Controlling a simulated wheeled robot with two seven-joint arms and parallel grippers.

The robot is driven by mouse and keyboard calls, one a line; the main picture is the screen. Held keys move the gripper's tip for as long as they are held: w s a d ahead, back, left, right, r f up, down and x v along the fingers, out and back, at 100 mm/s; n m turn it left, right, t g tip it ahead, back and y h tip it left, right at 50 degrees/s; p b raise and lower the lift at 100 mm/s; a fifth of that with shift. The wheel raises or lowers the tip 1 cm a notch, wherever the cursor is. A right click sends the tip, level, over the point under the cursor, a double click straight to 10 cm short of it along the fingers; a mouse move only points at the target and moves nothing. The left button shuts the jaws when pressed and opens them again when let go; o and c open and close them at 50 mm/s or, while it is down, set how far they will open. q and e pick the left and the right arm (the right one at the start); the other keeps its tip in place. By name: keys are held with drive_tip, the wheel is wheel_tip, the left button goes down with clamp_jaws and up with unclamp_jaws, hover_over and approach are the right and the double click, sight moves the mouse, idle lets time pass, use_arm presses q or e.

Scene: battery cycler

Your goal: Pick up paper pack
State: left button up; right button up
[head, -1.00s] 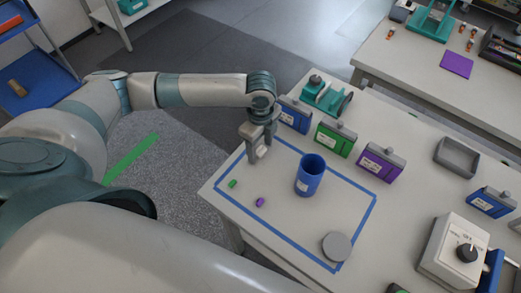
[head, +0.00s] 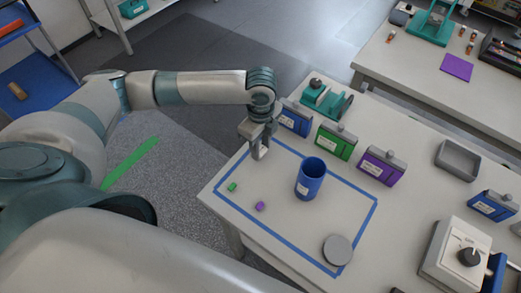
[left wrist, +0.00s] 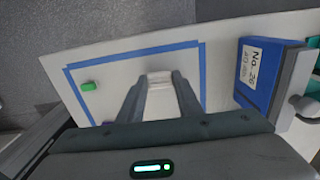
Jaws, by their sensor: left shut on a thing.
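My left gripper (head: 259,153) is low over the upper left part of the blue-taped area on the table. It points down and is shut on a small pale thing, which I take for the paper pack. In the left wrist view, the paper pack (left wrist: 160,95) is white and sits between the two fingers (left wrist: 159,101). Its lower part is hidden by the gripper body. I cannot tell whether it still touches the table. My right gripper is not in view.
A blue cup (head: 310,180) stands inside the blue tape, with a grey disc (head: 338,249) nearer the front. Small green (head: 232,187) and purple (head: 260,206) pieces lie to the left. Blue (head: 294,117), green (head: 335,142) and purple (head: 381,166) boxes line the area's far side.

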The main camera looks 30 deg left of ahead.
sight(261, 150)
use_arm(q)
wheel_tip(261, 150, up, 7)
drive_tip(key=shift+r+b, duration=0.2)
drive_tip(key=shift+b, duration=0.8)
drive_tip(key=shift+r, duration=0.35)
idle(0.6)
